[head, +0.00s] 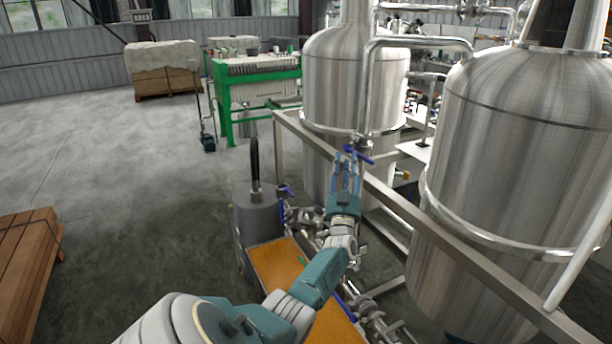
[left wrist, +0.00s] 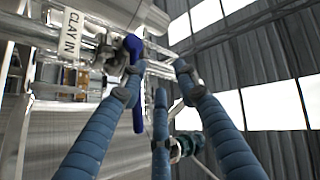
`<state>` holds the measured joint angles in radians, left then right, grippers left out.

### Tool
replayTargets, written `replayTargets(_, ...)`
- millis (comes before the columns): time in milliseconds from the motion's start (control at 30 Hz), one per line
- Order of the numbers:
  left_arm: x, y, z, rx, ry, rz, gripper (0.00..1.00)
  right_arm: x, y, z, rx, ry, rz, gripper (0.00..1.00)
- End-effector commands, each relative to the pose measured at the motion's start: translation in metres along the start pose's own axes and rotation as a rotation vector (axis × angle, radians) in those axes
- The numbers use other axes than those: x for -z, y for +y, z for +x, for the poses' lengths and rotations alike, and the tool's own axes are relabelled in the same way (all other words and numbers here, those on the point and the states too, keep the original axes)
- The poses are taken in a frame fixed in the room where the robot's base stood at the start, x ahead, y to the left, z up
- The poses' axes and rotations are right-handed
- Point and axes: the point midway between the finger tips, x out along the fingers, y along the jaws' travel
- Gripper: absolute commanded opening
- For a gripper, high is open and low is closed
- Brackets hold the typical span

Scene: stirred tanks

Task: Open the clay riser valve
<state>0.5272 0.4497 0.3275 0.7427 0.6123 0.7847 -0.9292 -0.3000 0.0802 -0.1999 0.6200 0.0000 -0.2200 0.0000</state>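The clay riser valve shows a blue lever handle (head: 357,155) on the vertical pipe beside the steel tank. In the left wrist view the blue handle (left wrist: 138,115) hangs down from the valve, beside a white label (left wrist: 71,33) reading "CLAY IN". My left gripper (head: 346,168) is at the end of my outstretched arm, right at the valve in the head view. In the left wrist view its blue fingers (left wrist: 158,82) are spread apart, with the handle showing between the left and middle fingers. I cannot tell whether they touch it. My right gripper is not in view.
Two large steel tanks (head: 510,140) stand on the right, behind a metal frame rail (head: 450,248). Below my arm are a grey cylindrical vessel (head: 259,215), an orange platform (head: 278,262) and valve piping (head: 375,312). A green filter press (head: 226,100) stands behind.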

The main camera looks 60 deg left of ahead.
Motion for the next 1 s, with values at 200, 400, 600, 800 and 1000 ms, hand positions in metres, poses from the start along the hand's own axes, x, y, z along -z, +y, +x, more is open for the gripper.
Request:
replayTargets(200,-0.043,-0.016,0.006,-0.186,0.009,0.141,0.31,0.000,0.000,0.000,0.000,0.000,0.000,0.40)
replayTargets(400,-0.079,-0.033,0.007,-0.325,-0.014,0.258,0.31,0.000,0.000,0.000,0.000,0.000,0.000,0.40)
replayTargets(600,-0.115,-0.049,0.002,-0.443,-0.059,0.363,0.31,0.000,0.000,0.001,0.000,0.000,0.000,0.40)
replayTargets(800,-0.151,-0.055,-0.015,-0.537,-0.117,0.435,0.31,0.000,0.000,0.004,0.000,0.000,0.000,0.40)
replayTargets(1000,-0.181,-0.052,-0.038,-0.605,-0.173,0.468,0.31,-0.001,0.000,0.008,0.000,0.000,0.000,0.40)
